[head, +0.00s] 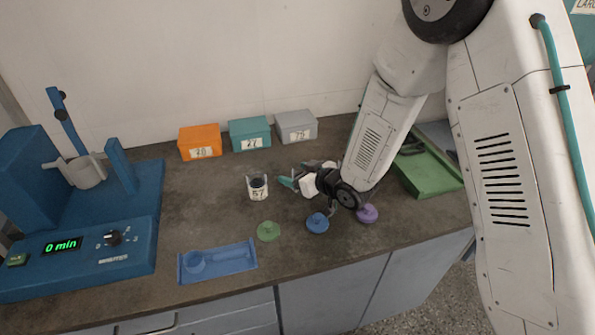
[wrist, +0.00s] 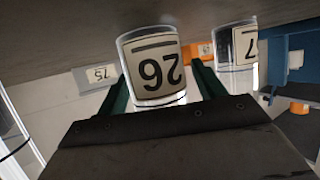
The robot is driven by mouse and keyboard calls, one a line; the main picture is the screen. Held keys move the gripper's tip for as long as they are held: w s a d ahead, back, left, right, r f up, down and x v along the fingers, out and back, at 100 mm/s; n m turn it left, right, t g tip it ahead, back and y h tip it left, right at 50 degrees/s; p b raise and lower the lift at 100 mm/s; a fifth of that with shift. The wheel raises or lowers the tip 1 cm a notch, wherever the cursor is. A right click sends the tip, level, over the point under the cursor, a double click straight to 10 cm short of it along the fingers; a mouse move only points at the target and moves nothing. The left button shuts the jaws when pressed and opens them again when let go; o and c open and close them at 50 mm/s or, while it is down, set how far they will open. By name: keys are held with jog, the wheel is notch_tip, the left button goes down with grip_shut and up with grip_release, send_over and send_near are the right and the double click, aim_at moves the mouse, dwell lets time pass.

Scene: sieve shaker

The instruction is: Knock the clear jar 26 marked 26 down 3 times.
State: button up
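The clear jar 26 (wrist: 150,68) shows in the wrist view, which is upside down; its white label reads 26. It looks upright, with its base toward the dark counter. The green fingers of my gripper (wrist: 158,85) lie on either side of it. The left finger meets the jar's edge and the right one is very close, so I cannot tell whether they press on it. In the head view my gripper (head: 287,182) is low over the counter, pointing left, and I cannot make out jar 26 there.
Another jar, marked 57 (head: 258,188), stands just left of my gripper. Orange, teal and grey boxes (head: 250,134) line the wall. Green, blue and purple lids (head: 317,222) and a blue tray (head: 218,260) lie in front. The blue shaker (head: 75,258) is left, a green tray (head: 430,172) right.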

jog(key=shift+s+f, duration=0.1)
jog(key=shift+f, duration=0.05)
jog(key=v, duration=0.7)
jog(key=shift+s+d+r, duration=0.2)
jog(key=shift+d+r, duration=0.05)
jog(key=shift+r, duration=0.05)
jog(key=w+d+r+m+t+h, duration=0.1)
jog(key=w+d+r+m+h, duration=0.15)
jog(key=d+r+h, duration=0.6)
jog(key=s+d+r+m+g, duration=0.2)
jog(key=s+d+r+m, duration=0.2)
jog(key=s+d+r, duration=0.55)
jog(key=s+d+r+m+g, duration=0.15)
jog(key=s+r, duration=0.25)
jog(key=s, duration=0.4)
jog(key=s+d+r+m+g, duration=0.1)
jog(key=s+d+r, duration=0.1)
jog(key=s+r, duration=0.4)
jog(key=s+f+g, duration=0.5)
jog(key=s+f, duration=0.1)
jog(key=s, duration=0.3)
jog(key=shift+s+h, duration=0.4)
jog(key=shift+h, duration=0.05)
